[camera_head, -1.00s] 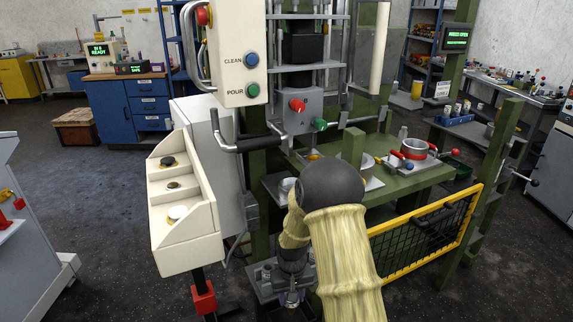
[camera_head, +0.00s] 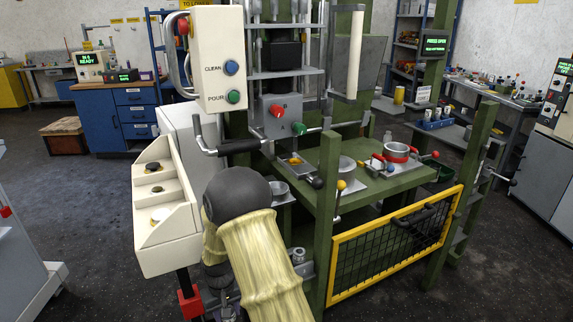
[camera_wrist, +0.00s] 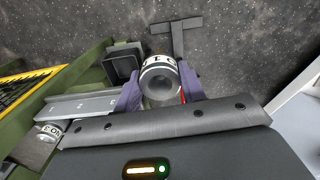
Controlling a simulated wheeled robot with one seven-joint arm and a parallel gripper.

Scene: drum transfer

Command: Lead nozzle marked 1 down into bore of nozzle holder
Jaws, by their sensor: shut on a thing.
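My gripper (camera_wrist: 161,90) has two purple fingers, one on each side of a pale, ring-shaped nozzle (camera_wrist: 157,67), and is shut on it. Dark lettering shows on the nozzle's side, but I cannot make out a 1. In the head view my sleeved arm hangs down at the lower middle, and the gripper is mostly hidden at the bottom edge. I cannot identify the nozzle holder or its bore for certain. Dark floor shows around the held nozzle.
In the wrist view a black open box (camera_wrist: 123,64) and a grey ledge (camera_wrist: 82,105) lie left of the nozzle. A second lettered ring (camera_wrist: 46,132) sits at lower left. The green press frame (camera_head: 328,215) and yellow-edged mesh guard (camera_head: 395,245) stand right of my arm.

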